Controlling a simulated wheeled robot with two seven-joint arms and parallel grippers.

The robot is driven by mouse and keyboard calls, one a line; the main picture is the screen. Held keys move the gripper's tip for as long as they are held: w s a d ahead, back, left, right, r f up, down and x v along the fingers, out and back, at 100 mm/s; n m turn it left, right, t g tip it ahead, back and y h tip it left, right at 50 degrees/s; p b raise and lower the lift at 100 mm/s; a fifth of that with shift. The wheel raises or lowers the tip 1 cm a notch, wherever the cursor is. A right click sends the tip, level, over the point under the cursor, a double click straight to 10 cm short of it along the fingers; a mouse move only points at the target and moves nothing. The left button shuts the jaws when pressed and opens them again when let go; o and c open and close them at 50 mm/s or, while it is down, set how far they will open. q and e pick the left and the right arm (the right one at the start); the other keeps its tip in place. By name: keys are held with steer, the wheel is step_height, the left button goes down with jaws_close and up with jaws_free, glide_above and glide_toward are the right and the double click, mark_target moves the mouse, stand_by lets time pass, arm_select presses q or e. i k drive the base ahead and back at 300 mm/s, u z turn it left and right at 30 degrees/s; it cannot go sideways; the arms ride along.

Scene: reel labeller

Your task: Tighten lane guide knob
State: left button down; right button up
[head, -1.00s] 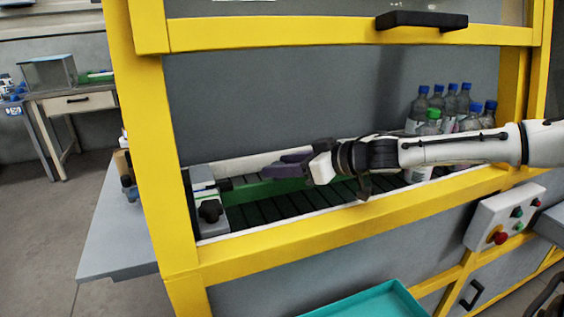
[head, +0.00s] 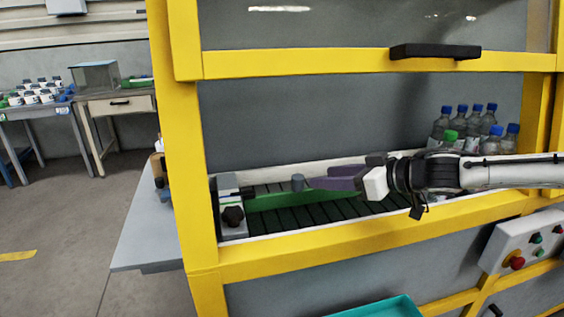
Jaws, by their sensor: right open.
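The green lane guide (head: 285,198) runs along the dark conveyor (head: 300,216) inside the yellow-framed machine. A black knob (head: 233,215) sits on the grey bracket (head: 228,188) at the conveyor's left end. My left gripper is not in view.
The yellow front rail (head: 370,235) runs below the arm, and a black-handled yellow bar (head: 435,51) crosses above. A control box (head: 525,240) and teal tray (head: 385,307) are lower down.

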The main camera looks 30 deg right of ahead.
mark_target(233, 216)
steer(key=k, duration=1)
